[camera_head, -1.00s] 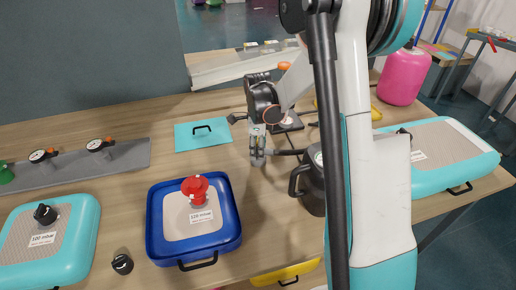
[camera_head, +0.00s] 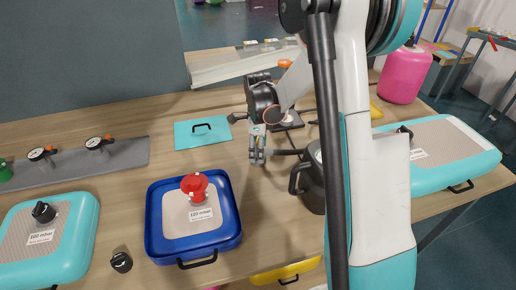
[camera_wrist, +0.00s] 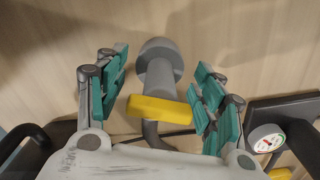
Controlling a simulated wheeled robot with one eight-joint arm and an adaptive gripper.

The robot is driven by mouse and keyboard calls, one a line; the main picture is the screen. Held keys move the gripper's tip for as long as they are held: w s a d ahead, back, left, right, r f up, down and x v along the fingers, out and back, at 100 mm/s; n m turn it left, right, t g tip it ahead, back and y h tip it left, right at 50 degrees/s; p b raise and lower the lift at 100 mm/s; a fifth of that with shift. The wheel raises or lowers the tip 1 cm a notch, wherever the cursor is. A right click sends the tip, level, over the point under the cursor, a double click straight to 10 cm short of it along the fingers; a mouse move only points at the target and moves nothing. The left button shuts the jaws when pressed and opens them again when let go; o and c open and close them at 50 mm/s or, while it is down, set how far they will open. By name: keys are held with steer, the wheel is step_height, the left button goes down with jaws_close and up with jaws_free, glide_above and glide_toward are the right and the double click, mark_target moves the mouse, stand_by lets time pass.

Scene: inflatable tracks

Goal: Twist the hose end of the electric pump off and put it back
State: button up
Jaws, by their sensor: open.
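The hose end (camera_wrist: 159,70) is a grey nozzle with a wide rounded tip and a yellow collar (camera_wrist: 160,110). In the wrist view it lies between the two teal-padded fingers of my gripper (camera_wrist: 161,62), which is open. A gap shows on each side of the nozzle. A dark hose (camera_wrist: 151,134) runs from below the collar. In the head view my gripper (camera_head: 257,157) points down beside the dark grey electric pump (camera_head: 313,190), left of it. The nozzle is too small to make out clearly there, and my arm covers part of the pump.
A blue inflatable track (camera_head: 157,226) with a red valve cap (camera_head: 195,187) lies to the left, beside a loose black cap (camera_head: 121,262). A teal pad (camera_head: 183,137) lies behind. A teal track (camera_head: 452,182) stands at right. In the wrist view a gauge (camera_wrist: 265,139) sits at right.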

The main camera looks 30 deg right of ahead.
step_height(320, 180, up, 12)
steer(key=shift+f, duration=0.1)
steer(key=shift+s+a+r, duration=0.1)
steer(key=shift+r, duration=0.1)
steer(key=s+a+r+n+t, duration=0.4)
steer(key=s+a+r+n, duration=0.35)
steer(key=s+n, duration=0.45)
steer(key=s+a+n+t, duration=0.3)
steer(key=s+a+n, duration=0.1)
steer(key=s+n, duration=0.7)
steer(key=shift+a+f+n, duration=0.15)
steer(key=shift+f+n, duration=0.2)
steer(key=shift+n, duration=0.55)
